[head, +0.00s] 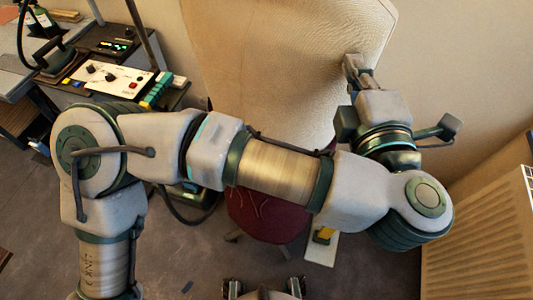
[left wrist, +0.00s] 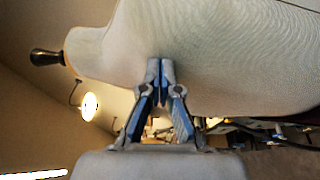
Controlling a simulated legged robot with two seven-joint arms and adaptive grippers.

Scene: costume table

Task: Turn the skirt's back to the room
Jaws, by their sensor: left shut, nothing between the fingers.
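The skirt form is a large pale beige, fine-textured cloth shape (head: 265,70). It fills the upper middle of the head view and the top of the left wrist view (left wrist: 225,50). My left gripper (head: 352,62) is at its right side in the head view. In the left wrist view my left gripper's fingertips (left wrist: 161,66) are together and empty, against or just in front of the cloth; I cannot tell whether they touch. My right gripper (head: 265,285) shows only its spread fingertips at the bottom edge, empty.
A dark knob (left wrist: 46,57) sticks out at the form's end. A dark red padded thing (head: 268,215) stands below the form. A bench with a control box (head: 105,78) and an iron (head: 48,55) is at the left. A slatted beige radiator (head: 485,225) is at the right.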

